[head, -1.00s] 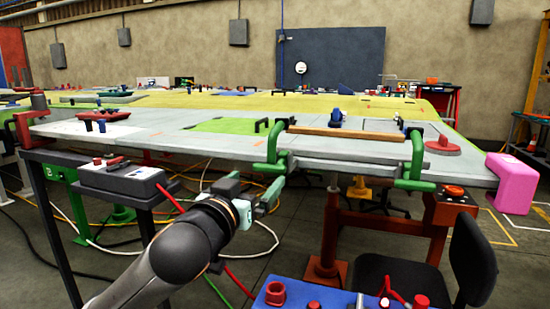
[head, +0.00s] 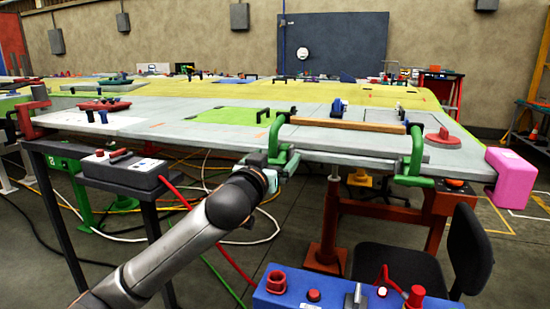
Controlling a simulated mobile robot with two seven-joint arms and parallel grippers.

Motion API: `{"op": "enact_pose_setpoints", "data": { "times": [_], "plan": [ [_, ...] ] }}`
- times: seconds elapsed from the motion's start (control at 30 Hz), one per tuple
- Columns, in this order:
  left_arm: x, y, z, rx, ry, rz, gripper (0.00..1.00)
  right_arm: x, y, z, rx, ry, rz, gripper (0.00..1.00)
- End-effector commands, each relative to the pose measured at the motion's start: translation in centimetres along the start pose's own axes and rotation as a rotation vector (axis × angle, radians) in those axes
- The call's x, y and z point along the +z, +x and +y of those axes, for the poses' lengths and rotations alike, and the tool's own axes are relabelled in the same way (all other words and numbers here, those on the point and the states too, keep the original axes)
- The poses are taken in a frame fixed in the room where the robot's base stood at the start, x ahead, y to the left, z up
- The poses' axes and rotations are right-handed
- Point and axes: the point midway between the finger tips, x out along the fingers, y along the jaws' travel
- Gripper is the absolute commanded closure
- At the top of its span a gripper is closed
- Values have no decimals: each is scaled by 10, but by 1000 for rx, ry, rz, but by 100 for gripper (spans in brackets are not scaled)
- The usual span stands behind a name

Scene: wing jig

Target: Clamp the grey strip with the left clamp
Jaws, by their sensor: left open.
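The grey strip (head: 350,157) runs along the front edge of the pale wing panel (head: 205,137), between two green clamps. The left clamp (head: 275,134) hooks over the panel edge at the strip's left end, and the right clamp (head: 416,150) sits at its right end. Whether the left clamp's jaws press on the strip cannot be made out. My left gripper (head: 281,164) is open at the lower part of the left clamp, its fingers overlapping the clamp's green lower end. Contact is unclear. My right gripper is out of view.
A wooden bar (head: 348,124) lies on the panel between the clamps. A pink block (head: 509,174) covers the panel's right corner. A grey box (head: 122,170) on a dark stand is left of my arm. A blue control box (head: 335,296) and a black chair (head: 470,245) stand in front.

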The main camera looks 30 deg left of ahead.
Motion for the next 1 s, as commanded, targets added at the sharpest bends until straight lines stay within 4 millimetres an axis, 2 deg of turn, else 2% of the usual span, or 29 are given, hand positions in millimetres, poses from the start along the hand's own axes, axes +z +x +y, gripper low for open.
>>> {"op": "enact_pose_setpoints", "data": {
  "times": [0.33,0.37,1.0],
  "plan": [
    [0,4,0,0,0,0,0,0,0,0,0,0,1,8],
    [0,4,0,0,0,0,2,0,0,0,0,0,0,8],
    [0,3,0,0,0,-1,74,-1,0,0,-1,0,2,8]
  ]
}}
